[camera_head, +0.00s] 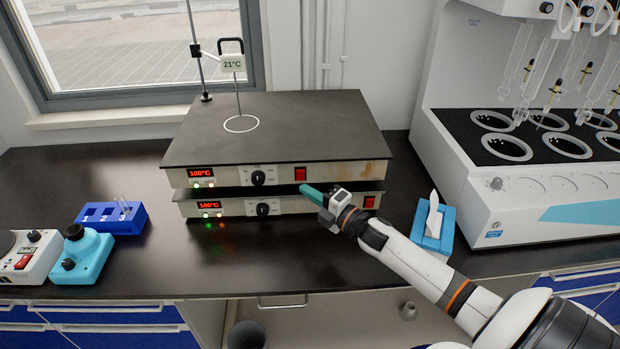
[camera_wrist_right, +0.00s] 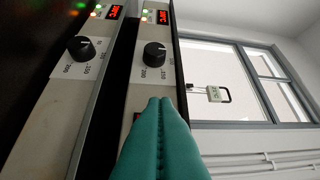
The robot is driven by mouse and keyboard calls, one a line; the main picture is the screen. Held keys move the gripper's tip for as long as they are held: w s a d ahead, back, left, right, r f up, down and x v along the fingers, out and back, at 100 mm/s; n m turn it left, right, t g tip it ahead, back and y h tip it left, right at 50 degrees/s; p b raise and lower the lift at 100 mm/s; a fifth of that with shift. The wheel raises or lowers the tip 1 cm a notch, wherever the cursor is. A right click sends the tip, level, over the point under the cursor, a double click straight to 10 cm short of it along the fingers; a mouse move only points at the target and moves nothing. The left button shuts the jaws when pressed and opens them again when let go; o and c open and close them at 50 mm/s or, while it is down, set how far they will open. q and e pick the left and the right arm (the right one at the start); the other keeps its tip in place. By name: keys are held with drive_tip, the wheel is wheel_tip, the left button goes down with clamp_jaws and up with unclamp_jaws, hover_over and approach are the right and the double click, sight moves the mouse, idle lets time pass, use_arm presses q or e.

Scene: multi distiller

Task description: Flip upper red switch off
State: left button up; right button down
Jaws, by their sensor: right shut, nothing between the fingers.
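The upper hotplate (camera_head: 275,135) has a dark top and a pale front with a 100°C display, a black knob (camera_head: 258,178) and the upper red switch (camera_head: 300,173) on its right half. The lower unit (camera_head: 330,206) carries its own red switch (camera_head: 369,202). My right gripper (camera_head: 304,190) has teal fingers, shut and empty, with the tips just below and in front of the upper red switch. In the right wrist view, the shut fingers (camera_wrist_right: 160,102) cover most of the switch; only a red sliver (camera_wrist_right: 137,118) shows beside them. Contact cannot be told. My left gripper is not in view.
A blue tissue box (camera_head: 434,228) stands right of the hotplates, before a large white distiller (camera_head: 520,160). A blue tube rack (camera_head: 108,217) and a small blue device (camera_head: 82,258) are on the left. The dark bench in front of the hotplates is clear.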

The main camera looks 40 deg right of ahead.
sight(299, 173)
drive_tip(key=shift+w+d+r+p, duration=0.1)
drive_tip(key=shift+w+d+p, duration=0.05)
drive_tip(key=shift+w+d, duration=0.55)
drive_tip(key=shift+w+d+r+p, duration=0.15)
drive_tip(key=shift+w+d, duration=0.2)
drive_tip(key=shift+w, duration=0.55)
drive_tip(key=shift+w+d, duration=0.15)
drive_tip(key=shift+w, duration=0.05)
drive_tip(key=shift+r, duration=0.15)
